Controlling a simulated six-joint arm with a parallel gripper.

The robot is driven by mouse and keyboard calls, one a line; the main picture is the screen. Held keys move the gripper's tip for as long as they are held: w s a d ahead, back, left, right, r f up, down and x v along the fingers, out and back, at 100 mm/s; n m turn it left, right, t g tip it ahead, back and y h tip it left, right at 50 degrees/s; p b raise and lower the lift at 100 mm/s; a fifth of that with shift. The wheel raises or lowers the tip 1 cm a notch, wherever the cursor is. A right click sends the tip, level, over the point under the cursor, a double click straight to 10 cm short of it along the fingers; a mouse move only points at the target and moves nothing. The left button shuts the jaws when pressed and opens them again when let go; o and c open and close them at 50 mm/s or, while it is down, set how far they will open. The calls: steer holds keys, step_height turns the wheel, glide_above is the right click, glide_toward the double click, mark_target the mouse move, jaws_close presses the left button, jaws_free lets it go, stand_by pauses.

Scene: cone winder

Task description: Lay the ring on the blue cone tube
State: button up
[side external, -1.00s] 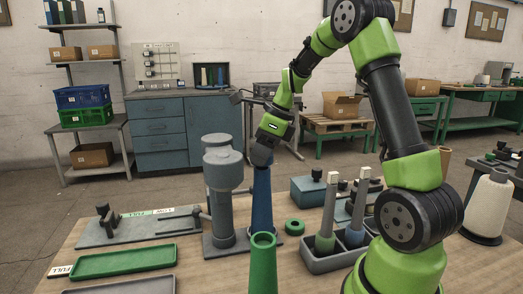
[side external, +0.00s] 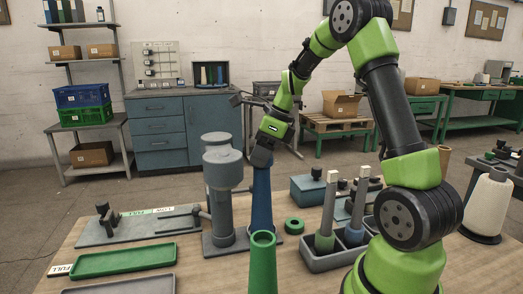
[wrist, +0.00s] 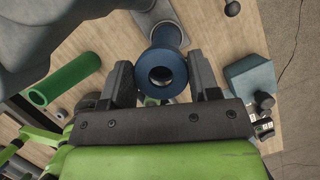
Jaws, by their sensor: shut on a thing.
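The blue cone tube (side external: 262,198) stands upright beside the grey winder post in the side view. In the wrist view its round open top (wrist: 162,74) faces the camera between the two fingers. My gripper (side external: 262,162) is at the tube's top, shut on it; in the wrist view the gripper (wrist: 162,82) has one dark finger on each side of the tube. A green ring (side external: 294,220) lies flat on the table, just right of the tube's foot and apart from it.
The grey winder post (side external: 222,190) stands close left of the tube. A green cone tube (side external: 263,262) stands in front. A grey caddy (side external: 322,263) with two grey-handled tools is at right. An empty green tray (side external: 125,260) lies at front left.

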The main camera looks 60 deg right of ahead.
steer(key=shift+f, duration=0.8)
stand_by(0.4)
stand_by(0.5)
steer(key=o, duration=1.2)
steer(key=shift+o, duration=0.2)
steer(key=shift+r, duration=4)
